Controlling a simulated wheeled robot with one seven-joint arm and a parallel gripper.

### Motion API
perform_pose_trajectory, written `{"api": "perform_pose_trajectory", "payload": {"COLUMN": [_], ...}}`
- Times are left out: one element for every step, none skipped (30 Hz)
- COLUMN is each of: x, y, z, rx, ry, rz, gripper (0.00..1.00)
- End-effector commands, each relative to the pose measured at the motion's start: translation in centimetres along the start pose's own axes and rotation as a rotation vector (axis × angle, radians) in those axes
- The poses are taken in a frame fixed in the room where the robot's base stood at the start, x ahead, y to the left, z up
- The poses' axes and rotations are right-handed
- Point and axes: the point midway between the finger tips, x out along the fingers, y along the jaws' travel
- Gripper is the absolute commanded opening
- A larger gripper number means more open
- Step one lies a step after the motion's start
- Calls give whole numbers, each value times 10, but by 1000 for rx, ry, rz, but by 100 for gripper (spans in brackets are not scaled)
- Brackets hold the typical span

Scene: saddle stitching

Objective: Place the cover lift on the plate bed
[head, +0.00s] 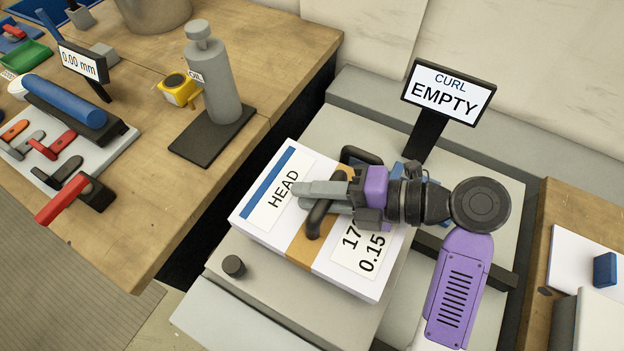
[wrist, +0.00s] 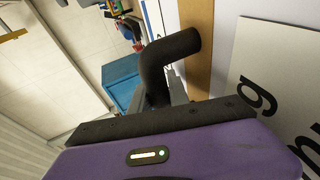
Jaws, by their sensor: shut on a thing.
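The cover lift is a thick white stack (head: 252,229) with a blue-edged HEAD label, a tan band (head: 301,250) and a label with large digits. My gripper (head: 322,196) is shut on the black handle (head: 314,222) on top of it and hides part of that handle. In the wrist view the bent black handle (wrist: 160,65) rises beside the tan band (wrist: 198,45). The lift is over the grey plate bed (head: 240,255), roughly level. I cannot tell whether it touches the bed or hangs just above it.
A CURL EMPTY sign (head: 445,93) stands behind the lift. A black knob (head: 234,266) is at the bed's front left. The left wooden bench (head: 130,240) holds a grey bottle (head: 212,80), a yellow tape measure (head: 179,90) and coloured tools. Another bench (head: 575,215) is at the right.

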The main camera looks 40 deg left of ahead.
Motion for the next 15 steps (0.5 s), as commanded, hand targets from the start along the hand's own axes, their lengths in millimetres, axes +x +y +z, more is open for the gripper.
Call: {"api": "perform_pose_trajectory", "payload": {"x": [0, 0, 2, 3, 4, 6, 7, 8, 10, 11, 12, 12, 13, 13, 14], "y": [1, 0, -4, -7, -11, -16, -19, -23, -27, -30, -32, -35, -36, -37, -38], "z": [0, 0, 0, 0, 0, 1, 2, 2, 3, 3, 3, 3, 3, 3, 3], "rx": [-4, -4, -4, -2, 0, -1, 0, -1, -1, -3, -3, -3, -3, -4, -5], "ry": [-2, -1, -1, 0, 0, 0, 0, 0, -1, -1, -1, -1, -1, -1, -1], "rz": [4, 4, 4, 4, 3, 3, 3, 3, 3, 4, 4, 4, 4, 4, 4], "gripper": [0, 0, 0, 0, 0, 0, 0, 0, 0, 0, 0, 0, 0, 0, 0]}}
